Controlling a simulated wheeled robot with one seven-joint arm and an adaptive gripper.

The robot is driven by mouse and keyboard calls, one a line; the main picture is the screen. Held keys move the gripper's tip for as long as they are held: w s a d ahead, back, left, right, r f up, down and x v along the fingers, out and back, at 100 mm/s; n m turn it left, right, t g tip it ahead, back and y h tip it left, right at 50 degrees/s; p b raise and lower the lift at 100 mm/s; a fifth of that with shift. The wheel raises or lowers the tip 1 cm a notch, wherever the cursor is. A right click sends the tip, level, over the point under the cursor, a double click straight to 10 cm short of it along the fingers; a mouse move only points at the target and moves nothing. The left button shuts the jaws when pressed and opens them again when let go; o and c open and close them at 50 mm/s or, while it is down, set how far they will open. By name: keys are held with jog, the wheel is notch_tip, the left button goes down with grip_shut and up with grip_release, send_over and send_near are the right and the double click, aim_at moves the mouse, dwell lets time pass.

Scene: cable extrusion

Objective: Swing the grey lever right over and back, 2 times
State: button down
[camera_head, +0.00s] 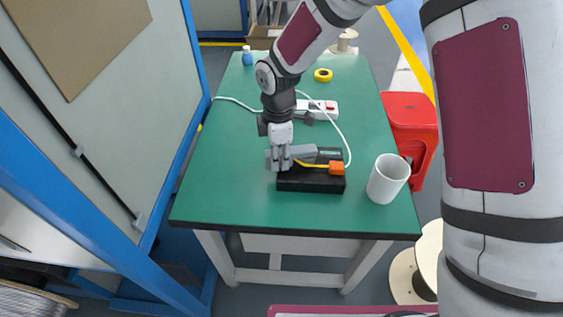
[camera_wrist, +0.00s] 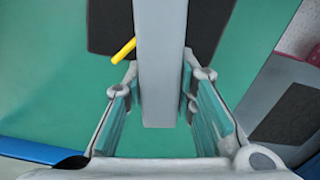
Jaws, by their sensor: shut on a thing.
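The grey lever (camera_head: 301,149) belongs to a black box (camera_head: 303,184) on the green table, in the head view. The lever lies low to the left over the box, with its free end at my gripper. In the wrist view the lever (camera_wrist: 160,62) runs down the middle between the fingers. My gripper (camera_head: 279,160) points down at the box's left end and is shut on the lever. Its fingers (camera_wrist: 158,100) stand on both sides of the lever in the wrist view. A yellow piece (camera_head: 312,165) and an orange block (camera_head: 337,168) show at the box's right.
A white mug (camera_head: 388,179) stands to the right of the box near the table's front edge. Behind are a white power strip (camera_head: 318,107) with its cable, a yellow tape roll (camera_head: 323,75) and a blue bottle (camera_head: 247,56). The green table (camera_head: 225,190) is clear left of the box.

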jog(key=w+m, duration=0.1)
jog(key=m, duration=0.1)
jog(key=w+m+b, duration=0.1)
jog(key=shift+w+f+m, duration=0.1)
jog(key=shift+w+m, duration=0.25)
jog(key=shift+m, duration=0.05)
jog(key=shift+w+d+m, duration=0.1)
jog(key=shift+w+m, duration=0.5)
jog(key=shift+m, duration=0.3)
jog(key=shift+w+d+m+b, duration=0.4)
jog(key=shift+w+m, duration=0.3)
jog(key=shift+m, duration=0.5)
jog(key=shift+w+d+m+b, duration=0.35)
jog(key=shift+w+m, duration=0.3)
jog(key=shift+m, duration=0.55)
jog(key=shift+d, duration=0.1)
jog(key=c, duration=1.3)
grip_release()
notch_tip(320, 180, up, 12)
jog(key=shift+r, duration=0.1)
